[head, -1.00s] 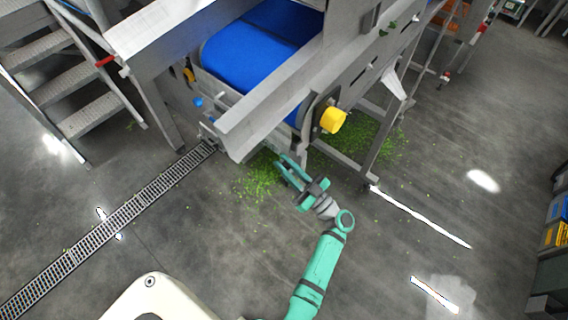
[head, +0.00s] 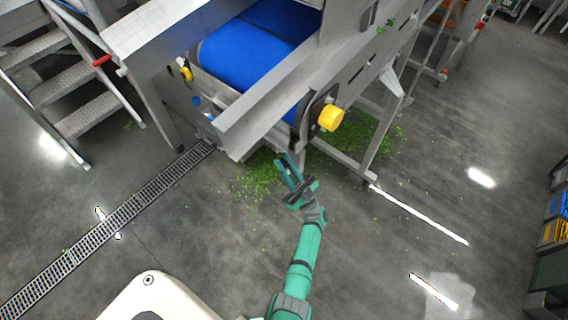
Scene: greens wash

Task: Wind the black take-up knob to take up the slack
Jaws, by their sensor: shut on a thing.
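My gripper (head: 287,166) is low in front of the conveyor's discharge end, just below the edge of the grey metal frame (head: 262,122). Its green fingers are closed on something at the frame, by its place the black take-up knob. The knob itself is hidden or too small to make out. The blue belt (head: 245,55) runs over its roller above and behind the gripper. How slack the belt is cannot be told from here.
Green leaf scraps (head: 262,178) lie on the floor beneath. A drain grate (head: 110,225) and metal steps (head: 85,115) are at left. The floor at right is open.

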